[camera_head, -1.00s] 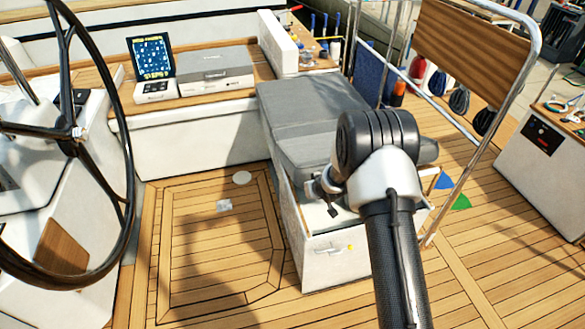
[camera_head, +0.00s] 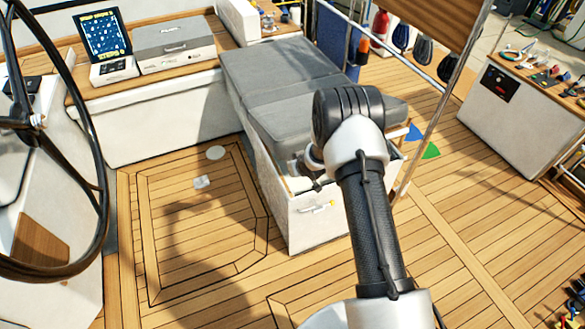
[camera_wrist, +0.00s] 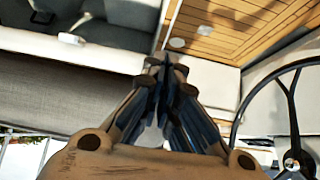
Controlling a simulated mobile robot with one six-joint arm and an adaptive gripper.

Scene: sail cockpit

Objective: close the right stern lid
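A grey cushioned lid (camera_head: 275,75) lies over a white stern locker (camera_head: 312,222) in the middle of the head view. A narrow gap shows between the lid's near end and the locker front. Grey cushion cloth (camera_wrist: 60,90) fills the left there. Whether the fingers touch the lid cannot be told.
A steering wheel (camera_head: 104,160) stands at the left. A tablet (camera_head: 107,35) and a grey case (camera_head: 174,35) sit on the side bench. A steel rail (camera_head: 447,105) rises just right of my arm.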

